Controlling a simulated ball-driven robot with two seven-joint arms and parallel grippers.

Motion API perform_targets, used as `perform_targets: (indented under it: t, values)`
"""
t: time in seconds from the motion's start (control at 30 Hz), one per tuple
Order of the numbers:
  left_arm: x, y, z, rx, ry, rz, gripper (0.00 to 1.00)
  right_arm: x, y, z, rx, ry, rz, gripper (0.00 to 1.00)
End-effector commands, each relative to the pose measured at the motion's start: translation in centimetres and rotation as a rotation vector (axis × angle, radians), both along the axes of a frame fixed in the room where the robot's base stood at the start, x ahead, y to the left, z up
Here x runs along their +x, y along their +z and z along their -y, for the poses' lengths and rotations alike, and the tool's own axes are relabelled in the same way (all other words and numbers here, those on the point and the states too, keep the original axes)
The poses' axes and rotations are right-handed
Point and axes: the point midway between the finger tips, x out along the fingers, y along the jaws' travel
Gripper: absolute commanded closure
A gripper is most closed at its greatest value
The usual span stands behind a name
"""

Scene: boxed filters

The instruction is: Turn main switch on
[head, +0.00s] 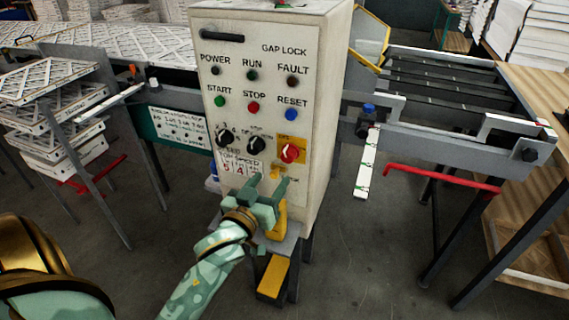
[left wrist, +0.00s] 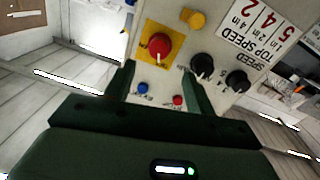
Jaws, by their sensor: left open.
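The main switch (head: 290,153) is a round red knob on a square yellow plate, at the lower right of the pale control panel (head: 309,100). It also shows in the left wrist view (left wrist: 159,46), above the gap between the fingertips. My left gripper (head: 269,183) is open and empty, just below and left of the knob in the head view. Its two green fingers point up at the panel and also show in the left wrist view (left wrist: 157,82). No contact with the knob is visible. My right gripper is not in view.
START, STOP and RESET (head: 291,114) buttons are above. A red bar (head: 440,175) and conveyor frame stand right. Yellow pedal (head: 272,277) is below.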

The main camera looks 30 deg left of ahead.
Motion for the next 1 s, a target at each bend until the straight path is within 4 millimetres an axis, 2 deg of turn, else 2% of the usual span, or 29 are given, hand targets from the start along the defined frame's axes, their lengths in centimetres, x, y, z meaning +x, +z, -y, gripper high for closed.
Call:
perform_targets:
  t: [0.1, 0.33, 0.5, 0.77, 0.87, 0.93, 1.0]
  values:
    - [3.1, -0.2, -0.6, 0.001, -0.001, 0.001, 0.45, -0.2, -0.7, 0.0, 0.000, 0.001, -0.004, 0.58]
    - [7.2, -0.2, -1.2, 0.000, -0.001, 0.000, 0.45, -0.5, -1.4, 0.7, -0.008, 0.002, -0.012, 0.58]
    - [8.4, -0.1, -1.5, 0.000, -0.001, -0.002, 0.45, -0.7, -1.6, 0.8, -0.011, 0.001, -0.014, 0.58]
    - [8.5, -0.1, -1.5, -0.001, -0.001, -0.002, 0.45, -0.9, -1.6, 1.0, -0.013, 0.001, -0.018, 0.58]
    - [8.5, -0.1, -1.5, -0.001, -0.001, -0.002, 0.67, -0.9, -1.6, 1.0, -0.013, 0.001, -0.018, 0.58]
    - [8.5, -0.1, -1.5, -0.001, -0.001, -0.002, 0.87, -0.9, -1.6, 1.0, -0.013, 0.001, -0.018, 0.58]
    - [8.5, -0.1, -1.5, -0.001, -0.001, -0.002, 0.90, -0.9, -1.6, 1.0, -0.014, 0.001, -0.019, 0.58]
